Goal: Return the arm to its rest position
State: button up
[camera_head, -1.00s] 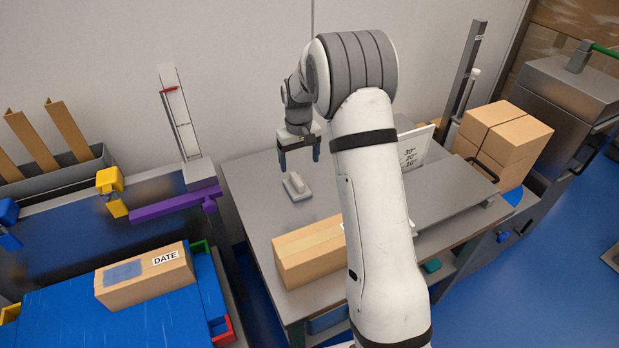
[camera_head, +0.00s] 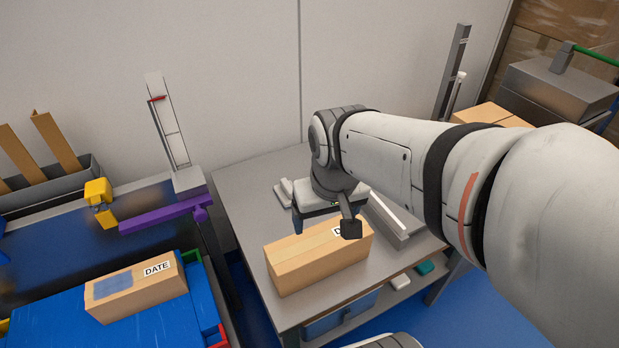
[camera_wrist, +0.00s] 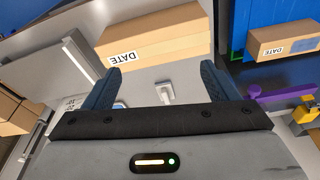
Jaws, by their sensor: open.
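My gripper (camera_wrist: 161,76) is open in the wrist view, with its two blue fingers wide apart and nothing between their tips. In the head view my arm reaches in from the right and my gripper hangs over the grey table (camera_head: 245,180), just behind a cardboard box (camera_head: 318,256). The box has a DATE label and also shows in the wrist view (camera_wrist: 165,38). One blue finger shows in the head view; the wrist hides part of the other side. A small pale device (camera_head: 284,192) lies on the table behind the gripper.
A second DATE box (camera_head: 135,290) sits on the blue conveyor (camera_head: 60,325) at left. A purple bar (camera_head: 165,215) and an upright post (camera_head: 168,125) stand between conveyor and table. Stacked boxes (camera_head: 490,115) are behind my arm at right. The table's back left is clear.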

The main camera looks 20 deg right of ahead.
jog(key=shift+s+d+f, duration=0.15)
jog(key=shift+s, duration=0.4)
jog(key=shift+s+d+f, duration=0.1)
jog(key=shift+s+f, duration=0.05)
jog(key=shift+s, duration=0.35)
jog(key=shift+r+p, duration=0.35)
jog(key=shift+r, duration=0.05)
